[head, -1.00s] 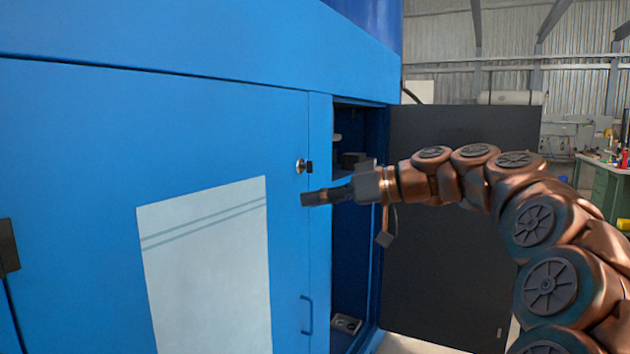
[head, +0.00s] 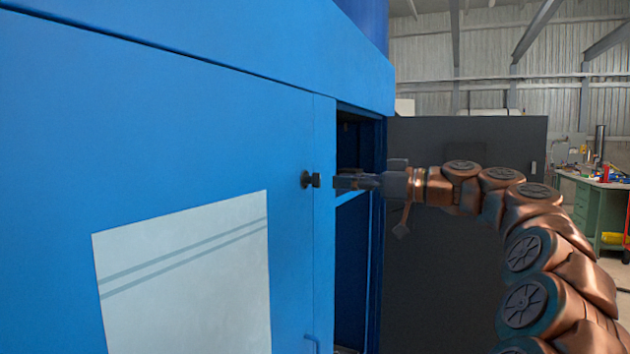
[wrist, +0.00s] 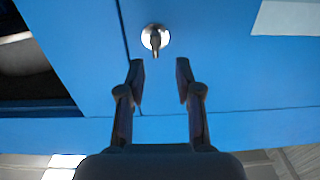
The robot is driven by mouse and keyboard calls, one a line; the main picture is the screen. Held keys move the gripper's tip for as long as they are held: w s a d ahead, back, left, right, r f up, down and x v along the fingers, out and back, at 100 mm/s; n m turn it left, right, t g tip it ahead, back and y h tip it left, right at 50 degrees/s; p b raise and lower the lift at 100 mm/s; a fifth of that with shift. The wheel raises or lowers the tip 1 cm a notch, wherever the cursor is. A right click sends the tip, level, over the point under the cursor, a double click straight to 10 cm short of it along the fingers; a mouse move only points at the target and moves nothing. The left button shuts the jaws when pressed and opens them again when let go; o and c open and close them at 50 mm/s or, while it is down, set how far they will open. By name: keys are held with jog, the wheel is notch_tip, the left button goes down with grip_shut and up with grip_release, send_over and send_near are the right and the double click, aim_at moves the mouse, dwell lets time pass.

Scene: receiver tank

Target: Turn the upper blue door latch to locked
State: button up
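The upper latch (head: 311,180) is a small dark knob on a round plate near the right edge of the closed blue door (head: 200,150). In the wrist view the latch (wrist: 155,38) shows as a bright round plate with a short handle, just beyond the fingertips. My gripper (head: 340,181) is to the right of the latch in the head view, level with it. In the wrist view my gripper (wrist: 158,70) is open, its two fingers apart with nothing between them. A small gap seems to remain between fingertips and latch.
An open cabinet bay (head: 352,250) lies right of the latch, with a dark open door (head: 450,280) behind my arm. A pale panel (head: 185,275) is on the blue door. A green workbench (head: 592,205) stands far right.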

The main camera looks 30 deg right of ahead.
jog(key=x, duration=0.6)
jog(key=shift+w+d, duration=0.25)
jog(key=shift+c, duration=0.2)
grip_shut()
